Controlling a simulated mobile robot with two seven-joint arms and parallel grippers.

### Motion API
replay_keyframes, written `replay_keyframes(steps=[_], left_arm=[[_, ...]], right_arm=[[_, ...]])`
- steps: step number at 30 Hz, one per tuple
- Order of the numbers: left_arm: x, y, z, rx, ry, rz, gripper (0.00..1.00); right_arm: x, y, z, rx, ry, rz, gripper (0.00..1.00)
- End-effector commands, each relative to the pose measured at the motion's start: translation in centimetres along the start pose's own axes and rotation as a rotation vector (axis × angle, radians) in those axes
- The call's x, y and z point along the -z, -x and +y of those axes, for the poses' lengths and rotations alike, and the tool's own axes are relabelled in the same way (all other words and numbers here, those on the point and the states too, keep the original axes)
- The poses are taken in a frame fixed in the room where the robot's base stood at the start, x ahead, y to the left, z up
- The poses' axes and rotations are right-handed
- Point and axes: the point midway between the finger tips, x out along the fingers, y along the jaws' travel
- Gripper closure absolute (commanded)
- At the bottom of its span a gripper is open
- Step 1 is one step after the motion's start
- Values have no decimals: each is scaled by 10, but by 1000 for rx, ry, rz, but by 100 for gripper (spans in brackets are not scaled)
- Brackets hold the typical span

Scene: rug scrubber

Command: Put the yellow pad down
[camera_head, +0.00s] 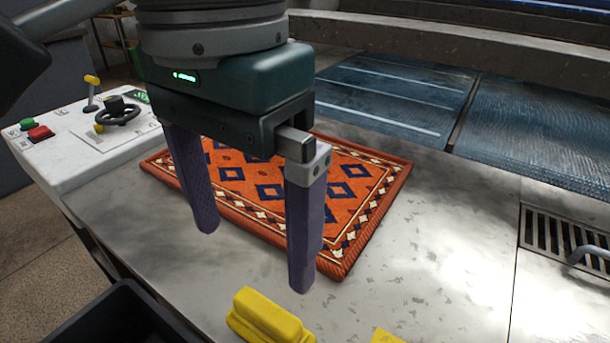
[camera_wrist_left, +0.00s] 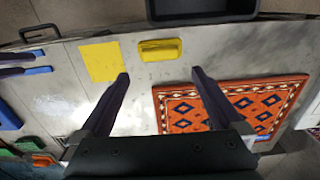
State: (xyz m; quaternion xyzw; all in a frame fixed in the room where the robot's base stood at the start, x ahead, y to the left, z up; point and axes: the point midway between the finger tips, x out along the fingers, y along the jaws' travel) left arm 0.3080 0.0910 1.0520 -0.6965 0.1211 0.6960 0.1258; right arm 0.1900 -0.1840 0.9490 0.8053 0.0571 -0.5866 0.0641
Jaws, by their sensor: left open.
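The yellow pad (camera_head: 268,318), a block with a raised grip along its top, lies on the grey metal worktop (camera_head: 440,240) at the bottom of the head view. It also shows in the left wrist view (camera_wrist_left: 160,49), beside a flat yellow square (camera_wrist_left: 101,62). That square (camera_head: 386,337) is cut off by the head view's bottom edge. My left gripper (camera_head: 254,255) is open and empty, its purple fingers apart above the worktop and rug. In the left wrist view, the pad sits beyond and between the fingertips (camera_wrist_left: 160,73), touching neither.
An orange patterned rug (camera_head: 345,190) lies flat behind the fingers. A control panel (camera_head: 75,140) is at left, a black bin (camera_head: 115,315) at the front edge. A drain grate (camera_head: 560,240) is at right.

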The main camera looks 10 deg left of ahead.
Motion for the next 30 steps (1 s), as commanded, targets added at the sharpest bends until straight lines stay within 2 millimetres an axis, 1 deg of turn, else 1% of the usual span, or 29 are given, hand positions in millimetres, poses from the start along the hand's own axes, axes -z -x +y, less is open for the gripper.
replay_keyframes(steps=[1, 3, 8, 11, 16, 19, 21, 23, 26, 27, 30], left_arm=[[0, 6, 0, -1, -1, 1, 0], [0, 10, 0, -1, -1, 1, 0], [-1, 10, 3, -10, -8, 3, 0], [-3, 0, 17, -60, -40, 26, 0], [-11, -26, 56, -228, -100, 151, 0], [-18, -39, 66, -297, -79, 249, 0], [-25, -49, 63, -308, -38, 307, 0], [-35, -58, 52, -292, 8, 345, 0], [-59, -75, 26, -218, 85, 375, 0], [-72, -81, 14, -176, 111, 374, 0], [-103, -93, -14, -72, 156, 355, 0]], right_arm=[[0, 2, 0, 0, 0, 0, 50], [1, 2, 0, 0, 0, 0, 50], [1, 2, 0, 0, 0, 0, 50], [1, 2, 0, 0, 0, 1, 50], [1, 2, 0, 0, 0, 1, 50], [1, 2, 0, 0, -1, 1, 50], [1, 2, 0, 0, -1, 1, 50], [1, 2, 0, 0, -1, 1, 50], [1, 2, 0, 1, -1, 2, 50], [1, 2, 0, 1, -2, 2, 50], [1, 2, 0, 1, -2, 1, 50]])
